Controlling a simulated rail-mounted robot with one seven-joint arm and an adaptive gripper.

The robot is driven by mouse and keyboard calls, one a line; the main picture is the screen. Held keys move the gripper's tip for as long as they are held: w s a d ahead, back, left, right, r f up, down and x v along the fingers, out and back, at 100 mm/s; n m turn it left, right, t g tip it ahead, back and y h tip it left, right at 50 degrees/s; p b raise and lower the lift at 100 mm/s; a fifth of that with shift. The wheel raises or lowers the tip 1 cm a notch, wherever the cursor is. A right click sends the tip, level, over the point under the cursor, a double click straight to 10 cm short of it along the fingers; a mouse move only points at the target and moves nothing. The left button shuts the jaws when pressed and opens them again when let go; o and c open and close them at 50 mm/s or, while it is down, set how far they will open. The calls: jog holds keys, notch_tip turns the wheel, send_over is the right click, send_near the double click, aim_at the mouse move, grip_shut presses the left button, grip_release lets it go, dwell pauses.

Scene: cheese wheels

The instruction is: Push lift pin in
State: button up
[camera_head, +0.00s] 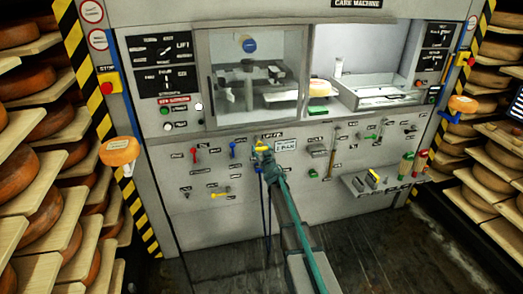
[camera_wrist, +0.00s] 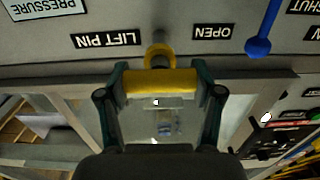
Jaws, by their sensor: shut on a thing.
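The lift pin (camera_wrist: 161,82) has a yellow handle with a ring and a grey shaft at the panel. It sits beside the LIFT PIN label (camera_wrist: 106,40) in the upside-down wrist view. My gripper (camera_wrist: 161,90) is shut on the yellow handle, a finger at each end. In the head view my gripper (camera_head: 264,154) is at the middle of the lower panel, with the yellow pin (camera_head: 261,146) at its tip. How deep the shaft sits in the panel cannot be told.
A blue lever (camera_wrist: 262,40) is close beside my gripper in the wrist view. A red lever (camera_head: 195,154) and a yellow handle (camera_head: 221,195) are further left on the panel. Cheese racks stand at both sides. The floor (camera_head: 345,240) before the machine is clear.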

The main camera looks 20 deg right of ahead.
aim_at(256, 137)
jog(key=w, duration=0.6)
jog(key=shift+w+d, duration=0.1)
jog(key=shift+w, duration=0.15)
jog(key=shift+r, duration=0.15)
jog(key=o, duration=1.7)
jog(key=shift+s, duration=0.1)
jog(key=s, duration=1.2)
jog(key=shift+w, duration=0.1)
